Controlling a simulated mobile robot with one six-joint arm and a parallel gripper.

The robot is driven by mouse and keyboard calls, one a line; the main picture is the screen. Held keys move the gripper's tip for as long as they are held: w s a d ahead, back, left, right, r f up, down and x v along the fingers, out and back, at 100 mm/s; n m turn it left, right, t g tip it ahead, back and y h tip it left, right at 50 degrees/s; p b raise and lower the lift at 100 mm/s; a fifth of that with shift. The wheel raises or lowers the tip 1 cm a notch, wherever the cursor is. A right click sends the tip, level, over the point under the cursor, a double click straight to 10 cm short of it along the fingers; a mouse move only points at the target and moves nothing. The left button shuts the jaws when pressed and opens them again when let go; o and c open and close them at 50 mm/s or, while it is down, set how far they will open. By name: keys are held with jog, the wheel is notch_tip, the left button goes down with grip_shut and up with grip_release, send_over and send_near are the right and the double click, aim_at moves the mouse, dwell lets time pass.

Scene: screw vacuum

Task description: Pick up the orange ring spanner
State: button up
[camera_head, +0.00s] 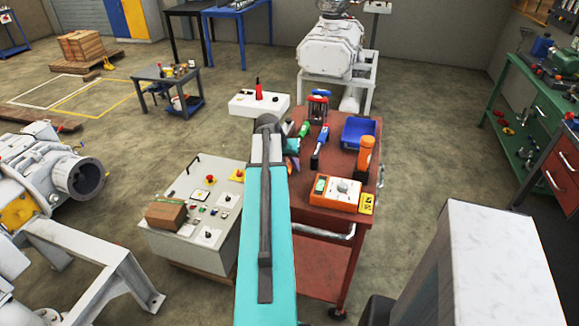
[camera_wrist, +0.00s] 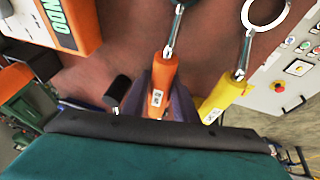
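An orange-handled tool (camera_wrist: 164,75) with a silver shaft lies in the middle of the wrist view; its head end is cut off at the top edge. A yellow-handled spanner (camera_wrist: 225,95) with a large silver ring lies to its right. The dark fingers of my gripper (camera_wrist: 160,95) show close on both sides of the orange handle. Whether they touch it cannot be told. In the head view my teal arm reaches over the left edge of the red cart (camera_head: 345,212) and hides my gripper and the orange tool.
On the cart are an orange-and-white instrument (camera_head: 335,193), an orange cordless tool (camera_head: 365,155), a blue bin (camera_head: 358,132) and blue and green tools. The instrument's orange side (camera_wrist: 75,25) shows at the wrist view's upper left. A grey control cabinet (camera_head: 195,215) stands left of the cart.

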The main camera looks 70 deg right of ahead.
dwell(0.3)
grip_shut()
jog(key=shift+r, duration=0.1)
jog(key=shift+r+b, duration=1.1)
jog(key=shift+r, duration=3.8)
